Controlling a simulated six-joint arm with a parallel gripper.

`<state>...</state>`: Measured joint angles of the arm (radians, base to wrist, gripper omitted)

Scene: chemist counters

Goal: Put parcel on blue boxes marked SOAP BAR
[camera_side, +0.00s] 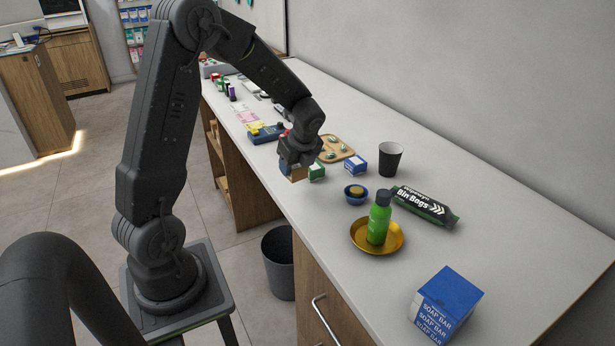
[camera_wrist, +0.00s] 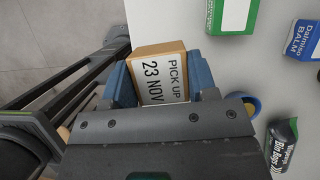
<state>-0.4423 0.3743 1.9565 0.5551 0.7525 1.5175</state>
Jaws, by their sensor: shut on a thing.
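The parcel, a small brown box with a white label reading PICK UP 23 NOV, shows between my fingers in the wrist view (camera_wrist: 158,50). My gripper (camera_wrist: 160,85) is shut on it, with a blue finger pad on each side. In the side view my gripper (camera_side: 297,165) is at the counter's front edge, and part of the brown parcel (camera_side: 298,174) shows under it. The gap between parcel and counter is hard to judge. The blue boxes marked SOAP BAR (camera_side: 447,302) stand at the near right end of the counter, well away from my gripper.
Between them stand a gold dish (camera_side: 361,242) with a green bottle (camera_side: 379,218), a blue bowl (camera_side: 351,198) and a bin bags roll (camera_side: 425,206). A green box (camera_side: 317,171), a blue balm box (camera_side: 356,163), a dark cup (camera_side: 391,158) and a wooden tray (camera_side: 323,140) are near my gripper.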

